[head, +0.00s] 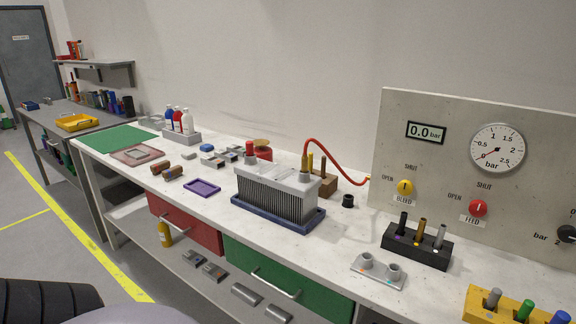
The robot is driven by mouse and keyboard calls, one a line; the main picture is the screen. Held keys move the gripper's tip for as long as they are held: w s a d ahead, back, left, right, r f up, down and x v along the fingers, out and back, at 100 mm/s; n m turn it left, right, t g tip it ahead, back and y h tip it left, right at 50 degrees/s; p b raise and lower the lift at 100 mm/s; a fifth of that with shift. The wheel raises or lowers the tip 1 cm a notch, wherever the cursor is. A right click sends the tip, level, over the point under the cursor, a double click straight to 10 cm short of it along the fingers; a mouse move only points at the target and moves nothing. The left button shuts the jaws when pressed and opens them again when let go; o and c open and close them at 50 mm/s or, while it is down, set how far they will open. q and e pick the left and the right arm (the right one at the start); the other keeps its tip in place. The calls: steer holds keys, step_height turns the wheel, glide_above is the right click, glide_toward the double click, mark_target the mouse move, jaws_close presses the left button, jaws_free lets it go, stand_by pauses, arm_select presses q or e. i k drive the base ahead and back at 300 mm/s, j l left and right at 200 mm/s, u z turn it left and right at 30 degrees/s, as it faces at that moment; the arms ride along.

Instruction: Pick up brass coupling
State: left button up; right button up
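A brass coupling (420,231) stands upright in the middle of a black rack (417,249) on the right part of the white bench. A black coupling (402,223) stands to its left and a grey one (439,236) to its right in the same rack. The lower end of each is hidden in the rack. Neither of my grippers is in view.
A grey panel (430,130) with a gauge and knobs stands behind the rack. A light grey plate (378,271) with two sockets lies in front. A finned unit (276,193) with a red hose (338,150) stands left. A yellow block (512,308) with several pegs is at front right.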

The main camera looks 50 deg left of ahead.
mark_target(304, 167)
steer(key=u, duration=1.35)
steer(key=i+l, duration=0.05)
